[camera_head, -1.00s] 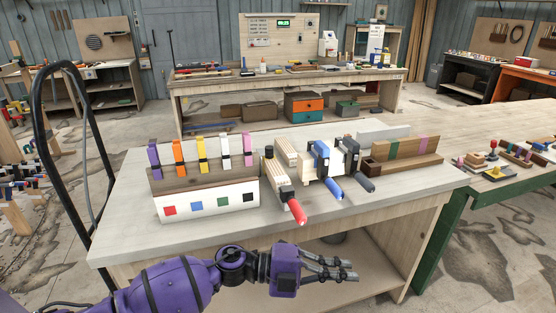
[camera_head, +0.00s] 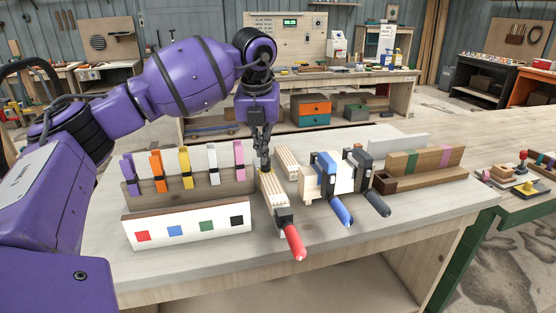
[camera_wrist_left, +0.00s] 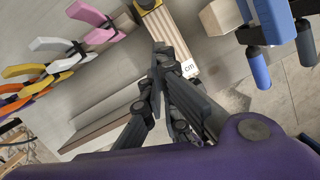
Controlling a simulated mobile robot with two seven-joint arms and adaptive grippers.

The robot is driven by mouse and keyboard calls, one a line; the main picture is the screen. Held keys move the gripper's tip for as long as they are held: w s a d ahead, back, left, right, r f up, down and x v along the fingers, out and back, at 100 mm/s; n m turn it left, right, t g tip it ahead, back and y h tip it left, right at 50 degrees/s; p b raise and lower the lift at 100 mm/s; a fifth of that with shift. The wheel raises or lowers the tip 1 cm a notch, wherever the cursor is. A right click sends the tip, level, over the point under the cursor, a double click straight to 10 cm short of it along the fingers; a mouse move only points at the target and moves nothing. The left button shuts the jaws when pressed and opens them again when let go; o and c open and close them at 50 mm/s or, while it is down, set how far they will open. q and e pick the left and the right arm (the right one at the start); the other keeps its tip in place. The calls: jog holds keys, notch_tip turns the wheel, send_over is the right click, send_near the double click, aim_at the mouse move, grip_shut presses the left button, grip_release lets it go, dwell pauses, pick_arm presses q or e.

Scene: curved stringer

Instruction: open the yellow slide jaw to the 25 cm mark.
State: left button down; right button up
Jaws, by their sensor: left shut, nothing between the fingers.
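My left gripper (camera_head: 264,165) is shut and empty, pointing down at the far end of a red-handled wooden bar clamp (camera_head: 274,197) on the bench. In the left wrist view, the shut fingertips (camera_wrist_left: 160,47) are over or beside the bar, close to a white patch marked "cm" (camera_wrist_left: 189,68). A yellow piece (camera_wrist_left: 148,4), apparently the slide jaw, shows at the top edge there, a little beyond the fingertips. I cannot tell whether they touch it. It is not clear in the head view, and I cannot read its scale position. My right gripper is not in view.
A rack of coloured spring clamps (camera_head: 185,169) stands left of the gripper, behind a white board with coloured squares (camera_head: 190,226). Blue-handled (camera_head: 341,210) and black-handled (camera_head: 376,203) clamps stand close on the right. The bench top (camera_head: 400,224) is clear along its front.

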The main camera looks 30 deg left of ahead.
aim_at(266, 170)
pick_arm(q)
jog(key=x, duration=0.3)
jog(key=a+x, duration=0.1)
jog(key=x, duration=0.2)
jog(key=w+p+x, duration=0.1)
jog(key=x, duration=0.2)
jog(key=shift+a+f, duration=0.1)
jog(key=shift+a, duration=0.25)
jog(key=shift+w+a+f, duration=0.1)
jog(key=shift+w+a, duration=0.25)
jog(key=shift+w, duration=0.4)
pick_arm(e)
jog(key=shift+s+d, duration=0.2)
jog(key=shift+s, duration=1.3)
pick_arm(q)
jog(key=shift+a, duration=0.1)
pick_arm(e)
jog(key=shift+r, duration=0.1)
